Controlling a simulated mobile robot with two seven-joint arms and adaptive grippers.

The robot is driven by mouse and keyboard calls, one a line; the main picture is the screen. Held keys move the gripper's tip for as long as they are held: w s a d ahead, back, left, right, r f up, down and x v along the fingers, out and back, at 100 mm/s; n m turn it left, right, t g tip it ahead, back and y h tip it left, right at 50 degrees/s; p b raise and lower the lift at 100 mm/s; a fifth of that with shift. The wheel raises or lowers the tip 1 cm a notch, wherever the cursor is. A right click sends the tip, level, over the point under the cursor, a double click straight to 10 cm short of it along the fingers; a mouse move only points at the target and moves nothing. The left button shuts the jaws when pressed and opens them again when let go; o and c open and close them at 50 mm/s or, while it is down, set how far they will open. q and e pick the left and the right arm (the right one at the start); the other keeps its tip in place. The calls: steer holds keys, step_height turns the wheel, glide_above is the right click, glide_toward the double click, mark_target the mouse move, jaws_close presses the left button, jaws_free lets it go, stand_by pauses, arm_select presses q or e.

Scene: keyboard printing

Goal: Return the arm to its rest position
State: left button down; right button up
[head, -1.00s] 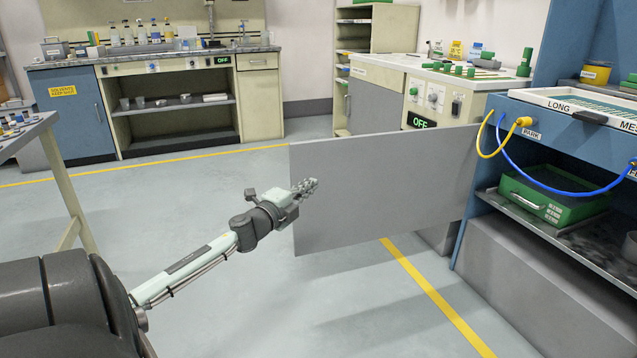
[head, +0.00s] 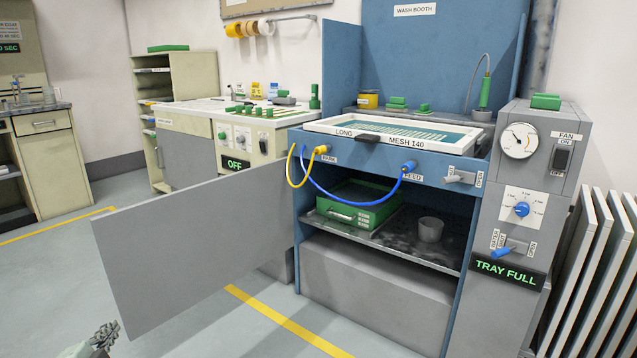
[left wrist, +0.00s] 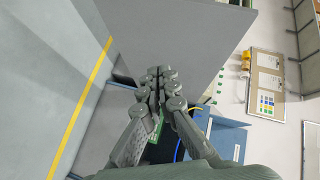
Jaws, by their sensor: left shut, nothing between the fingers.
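My left gripper (head: 105,334) shows only at the lower left corner of the head view, over the floor, short of the open grey cabinet door (head: 195,245). In the left wrist view its fingers (left wrist: 160,75) are closed together with nothing between them, and the door panel (left wrist: 185,35) is behind them. The rest of the left arm is almost wholly out of the head view. My right gripper is in neither view.
The grey door stands swung out from the blue wash booth (head: 385,185). Inside are a green tray (head: 352,212) and a grey cup (head: 430,229). Yellow and blue hoses hang at its front. White panels (head: 590,270) lean at the right. Floor before the booth is clear.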

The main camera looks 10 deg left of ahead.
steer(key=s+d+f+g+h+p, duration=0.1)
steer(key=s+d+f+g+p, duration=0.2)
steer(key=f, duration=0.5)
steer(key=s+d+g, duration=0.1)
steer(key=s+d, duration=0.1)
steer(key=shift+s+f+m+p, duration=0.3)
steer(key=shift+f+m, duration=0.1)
arm_select(q)
steer(key=s+d+f+n+g+h, duration=0.1)
steer(key=s+d+f+n+g, duration=0.1)
steer(key=s+d+f, duration=0.3)
steer(key=s+d+f+n+g+h, duration=0.2)
steer(key=s+d+f+g, duration=0.2)
steer(key=d, duration=1)
steer(key=s+d+f+n+g+h, duration=0.2)
steer(key=s+d+f+n+g, duration=0.1)
steer(key=s+d+f, duration=0.3)
steer(key=s+d+g, duration=0.1)
steer(key=s+d, duration=0.1)
steer(key=d, duration=0.2)
steer(key=shift+d+f, duration=0.25)
steer(key=shift+s, duration=0.1)
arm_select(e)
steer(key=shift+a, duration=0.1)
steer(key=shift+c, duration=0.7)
